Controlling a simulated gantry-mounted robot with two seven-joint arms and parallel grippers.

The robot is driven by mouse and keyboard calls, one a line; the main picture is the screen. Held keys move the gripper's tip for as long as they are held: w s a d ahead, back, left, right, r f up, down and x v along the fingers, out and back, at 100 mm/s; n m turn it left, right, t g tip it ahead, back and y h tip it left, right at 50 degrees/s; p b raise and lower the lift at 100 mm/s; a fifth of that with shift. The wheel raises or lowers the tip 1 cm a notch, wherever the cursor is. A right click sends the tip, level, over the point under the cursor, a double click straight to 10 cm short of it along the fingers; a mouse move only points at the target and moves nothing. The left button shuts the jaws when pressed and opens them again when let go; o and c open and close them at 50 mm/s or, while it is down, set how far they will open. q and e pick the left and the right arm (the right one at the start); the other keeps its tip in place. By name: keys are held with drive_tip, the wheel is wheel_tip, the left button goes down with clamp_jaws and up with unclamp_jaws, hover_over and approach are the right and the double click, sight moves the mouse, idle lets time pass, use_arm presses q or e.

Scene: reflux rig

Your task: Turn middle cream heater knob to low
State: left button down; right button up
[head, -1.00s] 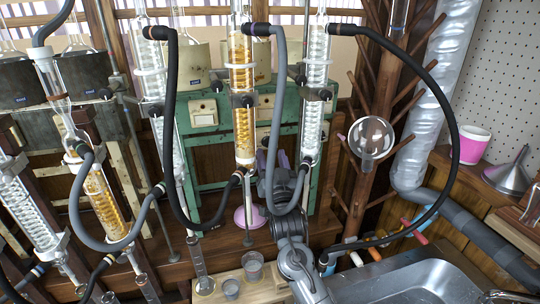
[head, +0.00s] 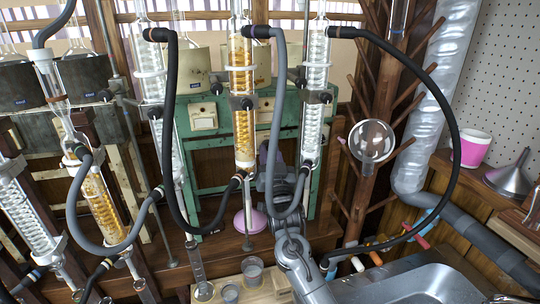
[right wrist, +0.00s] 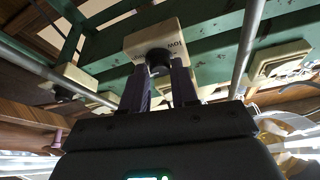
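In the right wrist view, a cream heater box (right wrist: 150,38) with a black knob (right wrist: 158,57) hangs on the green frame, the word LOW beside the knob. My right gripper (right wrist: 161,75) has its two purple fingers apart, tips close to either side of the knob. I cannot tell whether they touch it. In the head view, my right gripper (head: 284,150) reaches up beside the amber-filled column, partly hidden by the grey hose. This box's knob is hidden there. My left gripper is not in view.
Other cream boxes hang left (right wrist: 72,78) and right (right wrist: 280,60). The grey hose (head: 278,115) loops in front of my right gripper. The glass column (head: 243,90) stands close on its left. A metal sink (head: 410,285) lies front right.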

clamp_jaws()
drive_tip(key=n+y+p, duration=0.1)
drive_tip(key=n+p, duration=0.2)
drive_tip(key=n+y+p, duration=0.1)
drive_tip(key=n, duration=0.1)
drive_tip(key=shift+d+r+g+y, duration=0.15)
drive_tip(key=shift+r+g+y, duration=0.1)
drive_tip(key=shift+g+y, duration=0.05)
drive_tip(key=shift+f+n+y+p, duration=0.2)
drive_tip(key=shift+n+y+p, duration=0.2)
drive_tip(key=shift+n, duration=0.3)
drive_tip(key=o, duration=0.8)
unclamp_jaws()
drive_tip(key=shift+o, duration=0.3)
